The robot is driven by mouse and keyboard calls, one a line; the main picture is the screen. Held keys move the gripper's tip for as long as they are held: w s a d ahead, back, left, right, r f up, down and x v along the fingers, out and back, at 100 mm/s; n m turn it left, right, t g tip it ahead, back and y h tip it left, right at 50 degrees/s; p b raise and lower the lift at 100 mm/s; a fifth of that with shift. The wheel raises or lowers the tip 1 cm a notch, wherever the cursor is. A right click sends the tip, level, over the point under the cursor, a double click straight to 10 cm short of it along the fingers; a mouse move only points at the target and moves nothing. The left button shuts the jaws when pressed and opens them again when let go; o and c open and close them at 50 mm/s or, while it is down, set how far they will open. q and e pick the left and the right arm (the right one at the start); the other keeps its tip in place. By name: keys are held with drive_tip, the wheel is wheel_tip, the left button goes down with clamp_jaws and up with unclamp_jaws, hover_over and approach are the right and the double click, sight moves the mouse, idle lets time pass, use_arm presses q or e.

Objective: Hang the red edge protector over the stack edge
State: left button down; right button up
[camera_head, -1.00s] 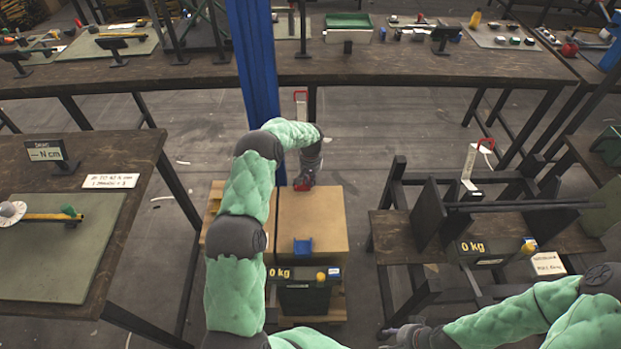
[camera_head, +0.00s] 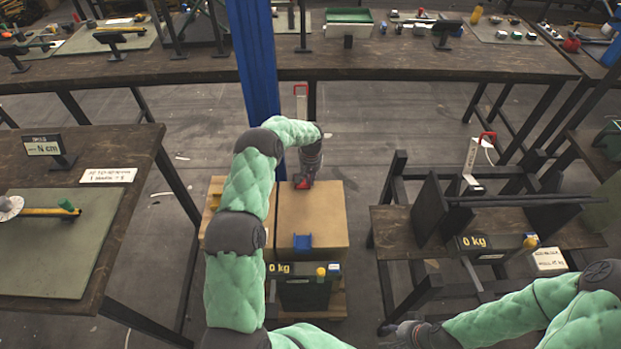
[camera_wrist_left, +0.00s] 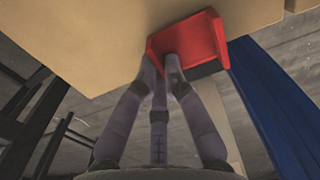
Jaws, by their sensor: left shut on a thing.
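The red edge protector (camera_wrist_left: 195,42) is an angled piece held in my left gripper (camera_wrist_left: 165,65). In the left wrist view the fingers are closed on it. It lies against the edge of the cardboard stack (camera_wrist_left: 90,35); whether it fully touches the stack I cannot tell. In the head view the protector (camera_head: 302,182) shows small and red at the far edge of the stack (camera_head: 325,215), below my left gripper (camera_head: 307,174). A blue edge protector (camera_head: 302,243) sits on the stack's near edge. My right gripper (camera_head: 402,333) is low at the bottom right, its fingers too small to judge.
A blue post (camera_head: 255,70) stands just behind the stack. A dark box with a 0 kg display (camera_head: 305,288) stands in front of it. A wooden bench (camera_head: 80,240) is on the left and a dark rack (camera_head: 475,215) on the right.

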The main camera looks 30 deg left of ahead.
use_arm(q)
drive_tip(key=c, duration=1.3)
unclamp_jaws()
drive_tip(key=shift+o, duration=0.2)
wheel_tip(320, 180, up, 12)
